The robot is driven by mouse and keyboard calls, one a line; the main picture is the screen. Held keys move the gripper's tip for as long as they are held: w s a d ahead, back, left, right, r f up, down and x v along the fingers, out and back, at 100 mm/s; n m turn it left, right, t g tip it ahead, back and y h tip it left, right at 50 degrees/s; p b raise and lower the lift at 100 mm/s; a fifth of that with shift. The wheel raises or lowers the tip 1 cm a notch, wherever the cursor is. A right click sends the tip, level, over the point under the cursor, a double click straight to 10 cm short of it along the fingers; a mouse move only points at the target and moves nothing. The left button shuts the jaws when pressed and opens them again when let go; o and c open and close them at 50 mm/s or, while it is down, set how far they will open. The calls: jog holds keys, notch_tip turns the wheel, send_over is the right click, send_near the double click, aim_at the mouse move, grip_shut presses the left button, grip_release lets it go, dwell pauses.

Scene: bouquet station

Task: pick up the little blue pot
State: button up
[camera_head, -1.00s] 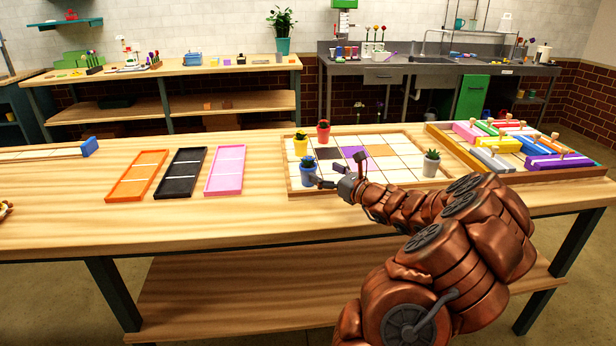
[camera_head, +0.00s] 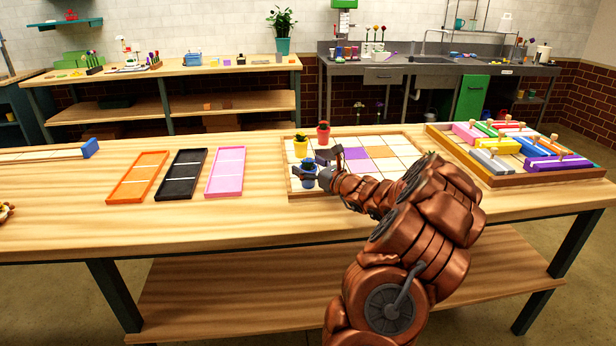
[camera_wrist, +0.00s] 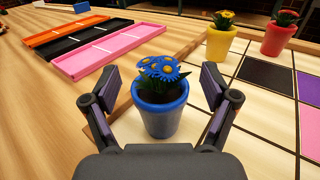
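The little blue pot (camera_wrist: 160,112) holds blue flowers with yellow centres and stands upright between my gripper's fingers in the wrist view. My gripper (camera_wrist: 160,100) is open around it, with a gap showing on both sides of the pot. In the head view the blue pot (camera_head: 309,178) is on the left side of the gridded tray (camera_head: 378,187), partly hidden by my gripper (camera_head: 308,172).
A yellow pot (camera_head: 300,147) and a red pot (camera_head: 323,133) stand behind the blue pot. Orange (camera_head: 138,178), black (camera_head: 181,174) and pink (camera_head: 225,171) trays lie to the left. A tray of coloured blocks (camera_head: 500,180) is at the right.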

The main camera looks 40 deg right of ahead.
jog(key=c, duration=1.5)
